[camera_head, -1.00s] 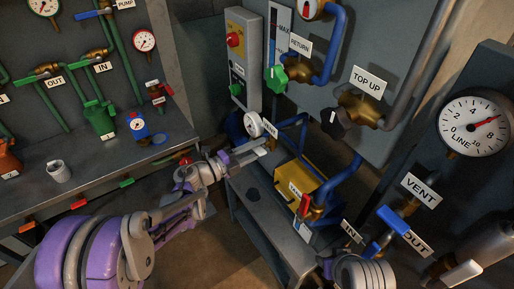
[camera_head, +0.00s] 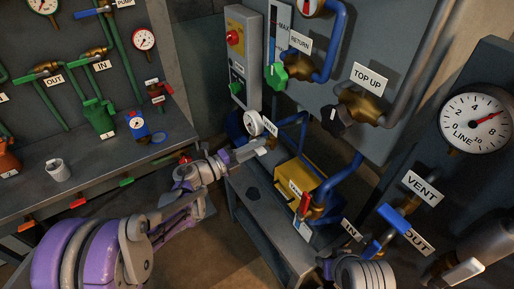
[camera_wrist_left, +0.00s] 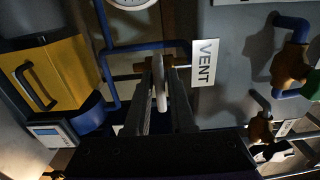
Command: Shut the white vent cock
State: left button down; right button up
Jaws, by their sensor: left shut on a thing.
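The white vent cock's handle (camera_wrist_left: 161,85) is between the two fingers of my left gripper (camera_wrist_left: 162,100) in the left wrist view. The fingers are shut on it. It stands upright in that picture, across a thin pipe, beside a white VENT label (camera_wrist_left: 205,63). The valve body is mostly hidden behind the fingers. In the head view my left gripper (camera_head: 257,149) reaches in from the left, just below a small partly covered label (camera_head: 270,127). The handle is hard to make out there.
A yellow box (camera_head: 296,178) sits on the low bench right of my left gripper. A small gauge (camera_head: 254,123) and a blue pipe (camera_head: 303,126) are close by. Another VENT label (camera_head: 422,187) stands by a blue-handled valve (camera_head: 394,217) at the right.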

pick_arm(q)
jog(key=c, duration=0.9)
grip_release()
jog(key=b+v, duration=0.1)
jog(key=v, duration=0.9)
jog(key=shift+s+a, duration=0.25)
jog(key=shift+a, duration=0.1)
